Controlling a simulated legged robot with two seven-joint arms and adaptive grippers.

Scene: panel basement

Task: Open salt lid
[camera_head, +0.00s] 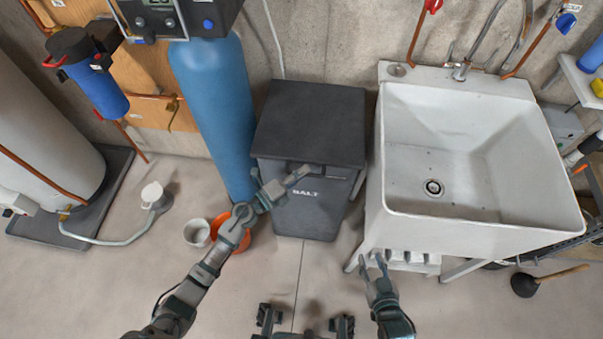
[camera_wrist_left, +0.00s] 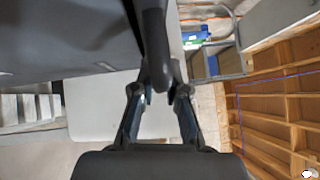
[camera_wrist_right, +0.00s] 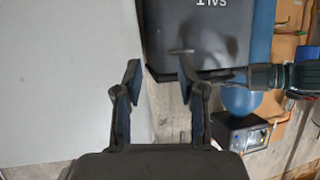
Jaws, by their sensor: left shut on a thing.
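The dark grey salt bin (camera_head: 305,215), marked SALT, stands between the blue tank and the white sink. Its lid (camera_head: 312,115) lies flat on top and looks closed. My left gripper (camera_head: 306,171) is at the lid's front edge, shut on the dark lid handle (camera_wrist_left: 155,50), which shows between its fingers in the left wrist view. The fingers hide part of the handle in the head view. My right gripper (camera_head: 374,264) is open and empty, low in front of the sink and apart from the bin. The right wrist view shows its spread fingers (camera_wrist_right: 158,75).
The white sink (camera_head: 455,215) stands close on the bin's right. The blue tank (camera_head: 212,100) stands close on its left. The floor in front of the bin is mostly clear.

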